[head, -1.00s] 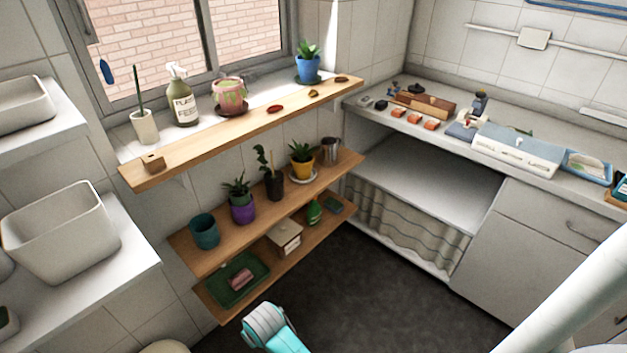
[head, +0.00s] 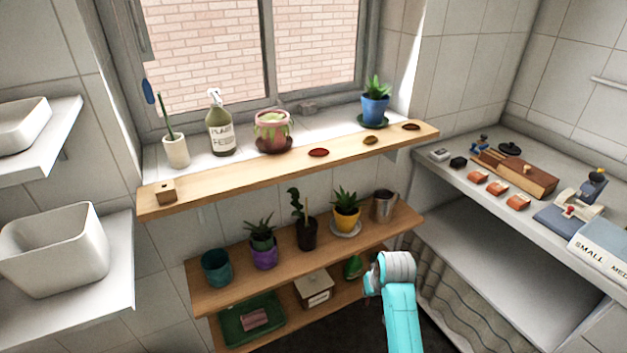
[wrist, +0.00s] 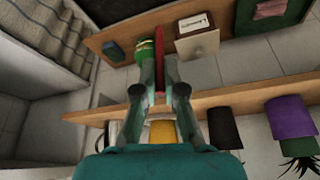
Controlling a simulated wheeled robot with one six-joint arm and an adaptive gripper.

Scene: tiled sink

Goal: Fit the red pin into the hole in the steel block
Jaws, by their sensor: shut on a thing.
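My gripper (wrist: 160,72) shows in the wrist view, its two fingers closed on the red pin (wrist: 159,47). The pin is a slim red bar that sticks out past the fingertips, clear of the shelves behind it. In the head view my teal arm is at the lower right, in front of the shelves, and the fingers and pin cannot be made out. A small tan block (head: 165,192) with a dark spot on its top sits at the left end of the wooden sill. It looks wooden; I cannot tell any block as steel.
Two lower shelves hold more pots, a metal cup (head: 383,206) and a green tray (head: 228,335). A cluttered counter (head: 450,178) stands at right, a white basin (head: 55,250) at left.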

